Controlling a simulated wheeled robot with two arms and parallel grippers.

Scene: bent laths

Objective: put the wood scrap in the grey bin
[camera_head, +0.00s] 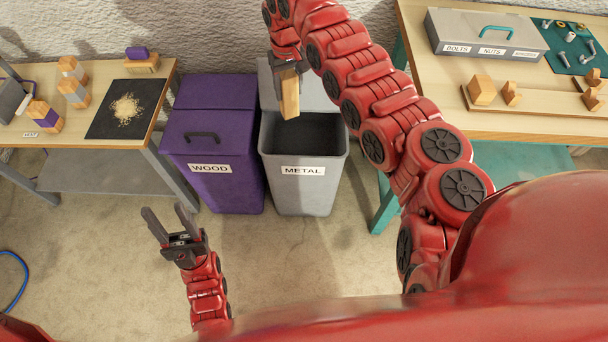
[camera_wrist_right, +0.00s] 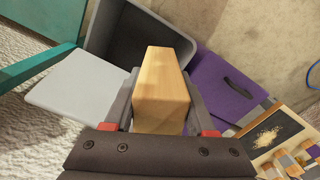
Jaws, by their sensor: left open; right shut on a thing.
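The wood scrap (camera_head: 290,101), a pale wooden block, is held in my right gripper (camera_head: 287,80). In the right wrist view the scrap (camera_wrist_right: 161,85) sits between the two fingers. The grey bin (camera_head: 302,196) is labelled METAL and its lid (camera_head: 313,90) is swung open towards the wall. The scrap hangs above the bin's back left part, apart from the rim. In the right wrist view the grey bin (camera_wrist_right: 101,27) lies beyond the scrap. My left gripper (camera_head: 167,219) is open and empty over the floor in front of the bins.
A closed purple bin (camera_head: 213,150) labelled WOOD stands directly left. The left table (camera_head: 95,75) carries several blocks and a black mat with shavings. The right table (camera_head: 440,105) carries a grey toolbox (camera_head: 480,38), hardware and wooden pieces. The floor before the bins is clear.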

